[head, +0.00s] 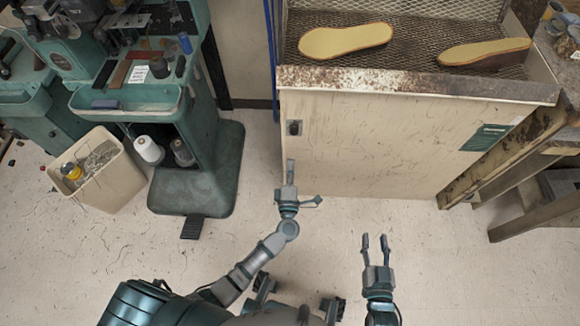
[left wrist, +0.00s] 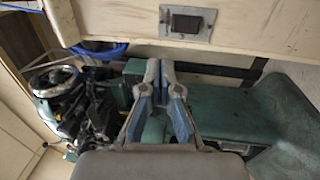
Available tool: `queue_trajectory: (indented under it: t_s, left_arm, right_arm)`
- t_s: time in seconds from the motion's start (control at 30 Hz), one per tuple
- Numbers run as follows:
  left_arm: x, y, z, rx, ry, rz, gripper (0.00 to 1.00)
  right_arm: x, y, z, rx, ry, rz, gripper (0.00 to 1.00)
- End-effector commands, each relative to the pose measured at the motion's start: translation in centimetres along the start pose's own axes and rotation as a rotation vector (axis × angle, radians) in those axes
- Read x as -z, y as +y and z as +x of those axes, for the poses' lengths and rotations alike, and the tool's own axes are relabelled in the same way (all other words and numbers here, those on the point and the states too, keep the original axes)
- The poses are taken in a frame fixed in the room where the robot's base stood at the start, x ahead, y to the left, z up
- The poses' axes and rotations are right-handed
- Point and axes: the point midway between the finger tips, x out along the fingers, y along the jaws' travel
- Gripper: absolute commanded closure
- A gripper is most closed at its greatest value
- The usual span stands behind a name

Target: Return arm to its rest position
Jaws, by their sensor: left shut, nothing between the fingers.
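My left gripper (head: 290,166) is shut and empty. It is in front of the cream cabinet (head: 380,150), a little below the dark switch (head: 294,128) on its front panel. In the left wrist view my left gripper's fingers (left wrist: 160,68) meet at the tips, with nothing between them. The switch plate (left wrist: 187,23) shows above them there, apart from the fingers. My right gripper (head: 375,241) is low on the right of the left one, over the floor. Its two fingers are spread and nothing shows between them.
Two shoe soles (head: 345,40) (head: 484,52) lie on the mesh top of the cabinet. A green stitching machine (head: 180,110) stands at the left with a bin (head: 105,185) beside it. A rusty bench (head: 500,150) stands at the right. The floor (head: 130,255) at the lower left is open.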

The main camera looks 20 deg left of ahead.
Motion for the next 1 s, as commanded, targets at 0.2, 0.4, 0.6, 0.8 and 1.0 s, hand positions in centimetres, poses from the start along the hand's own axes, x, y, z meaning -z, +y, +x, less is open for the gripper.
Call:
queue_trajectory:
  t_s: [0.2, 0.4, 0.6, 0.8, 1.0]
  left_arm:
    - [0.0, 0.0, -0.1, 0.000, 0.000, 0.000, 1.00]
    - [0.0, 0.0, -0.1, 0.000, 0.000, 0.000, 1.00]
    - [-0.1, 0.4, -0.3, -0.012, -0.016, 0.015, 1.00]
    - [-1.6, 5.3, -4.5, -0.174, -0.231, 0.275, 1.00]
    - [-2.2, 8.3, -10.4, -0.282, -0.463, 0.737, 1.00]
  right_arm:
    - [-0.1, 0.0, 0.0, 0.000, -0.002, 0.000, 0.60]
    - [-0.1, 0.0, 0.1, 0.000, -0.001, 0.000, 0.60]
    - [0.0, 0.0, 0.0, 0.000, 0.000, 0.000, 0.60]
    - [0.0, 0.0, 0.0, 0.000, 0.000, 0.000, 0.60]
    - [0.0, 0.0, 0.0, 0.000, 0.000, 0.000, 0.60]
